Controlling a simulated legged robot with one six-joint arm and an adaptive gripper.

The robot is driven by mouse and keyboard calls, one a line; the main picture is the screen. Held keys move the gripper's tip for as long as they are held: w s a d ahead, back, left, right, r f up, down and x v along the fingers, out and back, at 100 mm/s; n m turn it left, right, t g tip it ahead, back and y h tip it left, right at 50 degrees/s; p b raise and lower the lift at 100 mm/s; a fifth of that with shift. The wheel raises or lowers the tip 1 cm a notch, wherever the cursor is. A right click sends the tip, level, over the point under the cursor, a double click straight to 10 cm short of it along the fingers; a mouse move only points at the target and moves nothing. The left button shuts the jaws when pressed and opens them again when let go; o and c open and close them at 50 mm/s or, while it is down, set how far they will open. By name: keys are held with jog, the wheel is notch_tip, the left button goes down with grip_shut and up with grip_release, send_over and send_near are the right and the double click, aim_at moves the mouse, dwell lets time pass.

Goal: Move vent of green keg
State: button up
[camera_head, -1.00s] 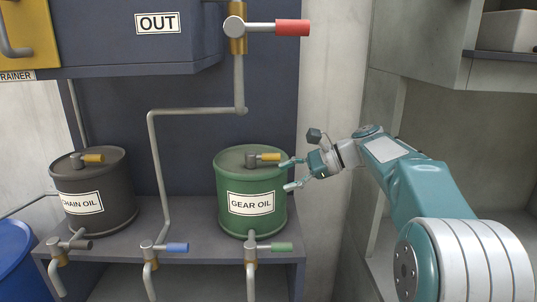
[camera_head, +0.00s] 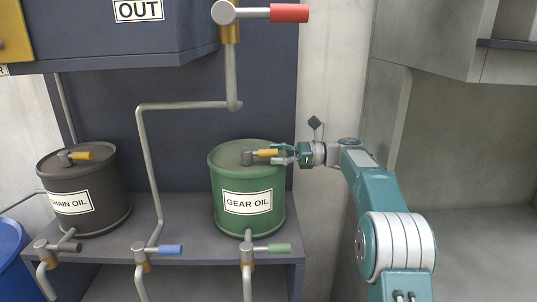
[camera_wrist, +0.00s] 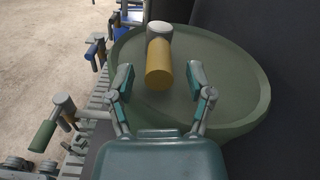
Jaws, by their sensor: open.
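The green keg (camera_head: 232,186), labelled GEAR OIL, stands on the grey shelf. Its vent (camera_head: 262,154) on the lid has a grey post and a yellow handle that points right, toward my gripper. My gripper (camera_head: 285,154) is open at the keg's right rim, level with the handle. In the wrist view the yellow vent handle (camera_wrist: 158,66) lies ahead of and between the two spread fingers of my gripper (camera_wrist: 160,80). The fingertips are beside the handle's end with a gap on each side. The keg lid (camera_wrist: 235,100) shows below them.
A dark CHAIN OIL keg (camera_head: 95,210) with a similar yellow vent stands at left. A pipe (camera_head: 150,170) rises left of the green keg, and a red-handled valve (camera_head: 285,13) hangs above. The green-handled tap (camera_head: 275,248) is at the shelf front.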

aim_at(261, 156)
jog(key=shift+a, duration=1.2)
grip_shut()
